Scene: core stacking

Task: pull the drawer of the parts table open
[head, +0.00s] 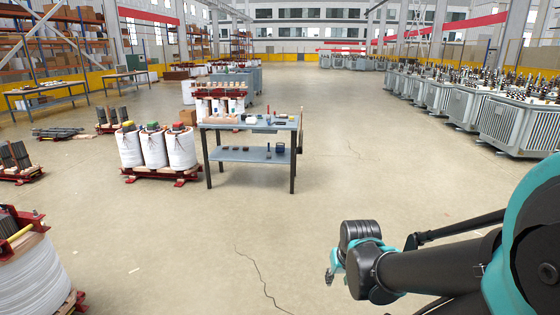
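The parts table (226,157) is a blue-grey workbench with dark legs and a lower shelf. It stands across the floor, a little left of the middle of the head view, well away from me. Small parts and tools lie on its top and shelf. I cannot make out a drawer front on it; something dark shows at its right end. My gripper (329,277) is at the lower right of the view, on the end of my arm. It is over bare floor and far from the table. It is small and partly hidden, so its opening is unclear.
White coils on a red base (168,150) stand just left of the table. Another large coil (35,275) is at the lower left. Grey transformers (515,125) line the right side. The cracked concrete floor (250,240) between me and the table is clear.

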